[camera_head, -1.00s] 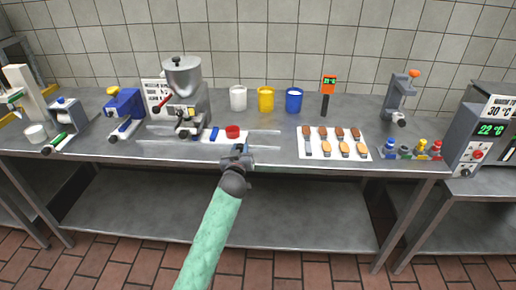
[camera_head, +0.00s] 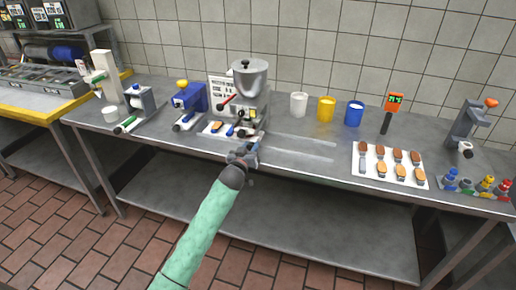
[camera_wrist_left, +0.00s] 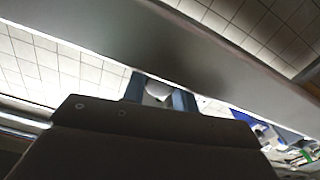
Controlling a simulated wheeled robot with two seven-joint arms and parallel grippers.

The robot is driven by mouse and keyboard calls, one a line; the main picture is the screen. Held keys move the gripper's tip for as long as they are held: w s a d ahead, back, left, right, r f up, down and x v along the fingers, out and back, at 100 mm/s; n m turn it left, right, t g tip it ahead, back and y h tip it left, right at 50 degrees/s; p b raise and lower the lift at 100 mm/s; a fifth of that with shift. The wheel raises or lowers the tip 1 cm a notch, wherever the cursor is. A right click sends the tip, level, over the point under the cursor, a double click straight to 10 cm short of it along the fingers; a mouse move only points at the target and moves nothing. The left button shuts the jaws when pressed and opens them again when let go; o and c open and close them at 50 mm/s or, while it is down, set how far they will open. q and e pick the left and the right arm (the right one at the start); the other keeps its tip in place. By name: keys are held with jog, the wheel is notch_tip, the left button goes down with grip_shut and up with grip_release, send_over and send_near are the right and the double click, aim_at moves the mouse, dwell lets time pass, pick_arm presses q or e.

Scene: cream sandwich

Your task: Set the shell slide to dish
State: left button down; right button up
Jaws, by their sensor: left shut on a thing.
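The hopper machine (camera_head: 249,85) stands on the steel bench with a red-tipped lever. The shell slide (camera_head: 210,130), a pale plate carrying an orange-brown shell and blue parts, lies low at its front and reaches out to its left. Two pale rails (camera_head: 300,142) run right from the machine. My left gripper (camera_head: 247,149) is at the bench's front edge, just below the machine, shut on a part of the slide. In the left wrist view a whitish rounded piece (camera_wrist_left: 159,90) shows between the fingers. The red dish is not visible. My right gripper is not in view.
White (camera_head: 299,104), yellow (camera_head: 326,109) and blue (camera_head: 354,113) cups stand behind the rails. A white tray (camera_head: 356,181) of shells lies to the right. A blue device (camera_head: 190,97) stands left of the machine. The bench around the rails is clear.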

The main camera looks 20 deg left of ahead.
pick_arm(q)
jog(key=shift+a+r, duration=0.1)
jog(key=shift+a, duration=0.1)
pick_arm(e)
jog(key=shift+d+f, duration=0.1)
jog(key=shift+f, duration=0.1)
pick_arm(q)
jog(key=c, duration=1.1)
grip_release()
jog(key=shift+a, duration=0.15)
jog(key=shift+s, duration=0.2)
jog(key=s+b, duration=0.2)
jog(key=s, duration=0.5)
jog(key=shift+s, duration=0.2)
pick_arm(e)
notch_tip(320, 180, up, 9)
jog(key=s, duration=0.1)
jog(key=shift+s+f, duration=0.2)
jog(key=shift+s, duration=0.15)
